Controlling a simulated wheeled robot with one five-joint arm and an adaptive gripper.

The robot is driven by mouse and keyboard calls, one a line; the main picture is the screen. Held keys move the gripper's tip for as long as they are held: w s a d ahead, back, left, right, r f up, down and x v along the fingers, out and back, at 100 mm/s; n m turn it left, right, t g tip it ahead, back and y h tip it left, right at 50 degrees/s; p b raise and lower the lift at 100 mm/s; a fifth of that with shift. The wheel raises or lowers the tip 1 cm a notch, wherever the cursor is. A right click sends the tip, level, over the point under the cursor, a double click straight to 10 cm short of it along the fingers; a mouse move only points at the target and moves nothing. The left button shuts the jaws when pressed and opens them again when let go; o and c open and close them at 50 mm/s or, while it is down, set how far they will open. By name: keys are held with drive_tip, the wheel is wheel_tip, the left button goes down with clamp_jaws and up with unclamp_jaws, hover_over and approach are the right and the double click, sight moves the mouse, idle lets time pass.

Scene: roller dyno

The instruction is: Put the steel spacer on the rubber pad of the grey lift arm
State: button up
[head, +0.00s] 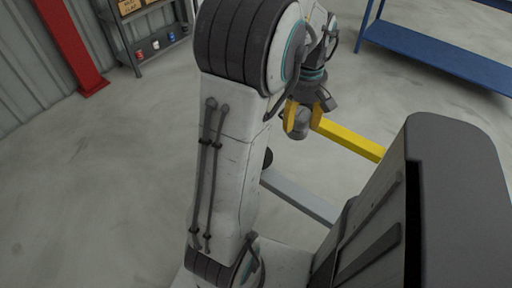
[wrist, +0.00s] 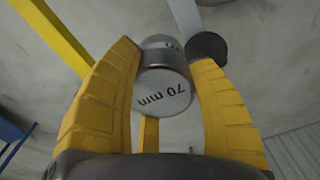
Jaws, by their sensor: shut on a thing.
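The steel spacer (wrist: 165,92) is a grey cylinder with "70 mm" printed on its end face. My gripper (wrist: 166,62) is shut on it, with a yellow finger on either side. In the head view my gripper (head: 303,117) points down with the spacer (head: 300,129) between its fingers. The grey lift arm (head: 302,198) runs low, partly hidden behind my arm. Its round black rubber pad (wrist: 207,47) shows in the wrist view just beyond and right of the spacer. In the head view only a sliver of the pad (head: 268,158) shows beside my arm.
A yellow lift arm (head: 350,141) lies to the right of the grey one. A blue bench or platform (head: 440,55) stands at the back right. A red post (head: 70,45) and a shelf with cans (head: 150,45) are at the back left. The left floor is clear.

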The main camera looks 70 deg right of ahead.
drive_tip(key=w+a+f, duration=0.1)
drive_tip(key=w+f, duration=0.1)
drive_tip(key=w, duration=0.1)
drive_tip(key=w+a+f+b, duration=0.1)
drive_tip(key=w+f, duration=0.1)
drive_tip(key=w, duration=0.1)
drive_tip(key=w+a+f, duration=0.1)
drive_tip(key=w+f, duration=0.1)
drive_tip(key=w, duration=0.1)
drive_tip(key=shift+w, duration=0.3)
drive_tip(key=shift+f+b, duration=0.55)
drive_tip(key=shift+f, duration=1.5)
drive_tip(key=shift+f, duration=0.15)
drive_tip(key=o, duration=1.2)
wheel_tip(320, 180, up, 12)
drive_tip(key=p, duration=0.2)
drive_tip(key=shift+r+p, duration=0.2)
drive_tip(key=shift+p, duration=0.1)
drive_tip(key=shift+a, duration=0.1)
